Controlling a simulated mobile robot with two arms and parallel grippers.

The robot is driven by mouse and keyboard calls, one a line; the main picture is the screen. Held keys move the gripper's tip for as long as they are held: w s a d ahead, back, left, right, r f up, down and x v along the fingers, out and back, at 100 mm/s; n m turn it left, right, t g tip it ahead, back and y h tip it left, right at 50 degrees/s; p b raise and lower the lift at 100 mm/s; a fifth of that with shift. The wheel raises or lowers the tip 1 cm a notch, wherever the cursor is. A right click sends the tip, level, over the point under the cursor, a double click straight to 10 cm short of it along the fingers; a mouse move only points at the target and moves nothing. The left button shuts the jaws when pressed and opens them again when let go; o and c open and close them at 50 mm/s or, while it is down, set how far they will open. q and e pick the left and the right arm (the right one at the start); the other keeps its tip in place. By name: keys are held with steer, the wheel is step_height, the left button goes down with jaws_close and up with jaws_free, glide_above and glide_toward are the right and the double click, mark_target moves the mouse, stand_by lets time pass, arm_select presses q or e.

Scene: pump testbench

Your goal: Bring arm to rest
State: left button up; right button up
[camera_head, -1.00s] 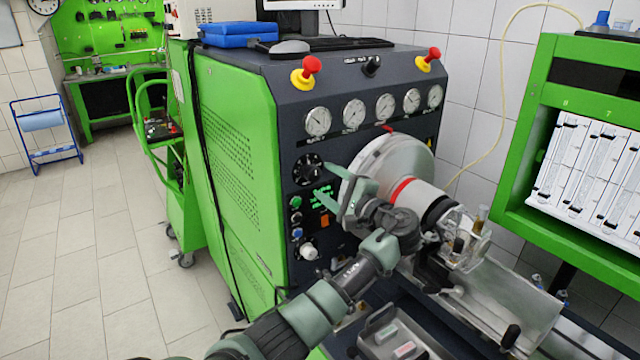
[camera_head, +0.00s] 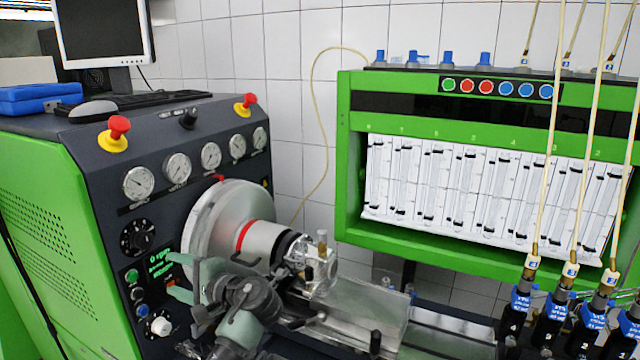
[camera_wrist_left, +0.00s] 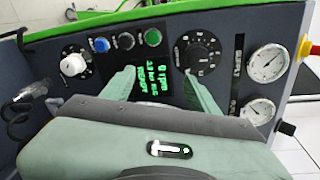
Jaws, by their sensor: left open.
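My left gripper (camera_head: 172,275) is in front of the dark control panel (camera_head: 200,135) of the green test bench, at the lower left of the head view. Its two green fingers are apart and nothing shows between them. In the left wrist view the open fingers (camera_wrist_left: 158,80) frame the small display with green text (camera_wrist_left: 160,65). The gap between fingertips and panel is hard to judge. The black dial (camera_head: 137,238) and the white knob (camera_head: 161,326) are close to the fingers. My right gripper is not in view.
A chuck-like silver disc (camera_head: 205,230) with a pump mount (camera_head: 318,265) stands right behind the gripper. Gauges (camera_head: 177,167) and red-yellow emergency buttons (camera_head: 114,134) sit above. A green cabinet (camera_head: 345,160) with measuring tubes is at right, and injectors with hoses (camera_head: 557,325) are at lower right.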

arm_select(q)
steer(key=s+d+f+n+g+h, duration=0.15)
steer(key=s+f+h, duration=0.25)
steer(key=s+f, duration=0.5)
steer(key=s+d+f+n+h, duration=0.1)
steer(key=s+d+f+h, duration=0.35)
steer(key=f, duration=0.75)
steer(key=s+d+f+n+g+h, duration=0.1)
steer(key=s+d+h, duration=0.15)
steer(key=s, duration=0.65)
steer(key=s+d+f+n+h, duration=0.2)
steer(key=s+d, duration=0.1)
steer(key=s, duration=0.5)
steer(key=s+d+f+n+g+h, duration=0.1)
steer(key=s+d+h, duration=0.15)
steer(key=s, duration=0.65)
step_height(320, 180, down, 27)
steer(key=g+b, duration=0.1)
steer(key=b, duration=0.3)
steer(key=s+a+f+g+b, duration=0.1)
steer(key=s+a+f+b, duration=0.1)
steer(key=s+f, duration=1.6)
step_height(320, 180, down, 4)
steer(key=shift+a+r+y+b, duration=0.1)
steer(key=shift+a+y+b, duration=0.25)
steer(key=shift+a+b, duration=0.1)
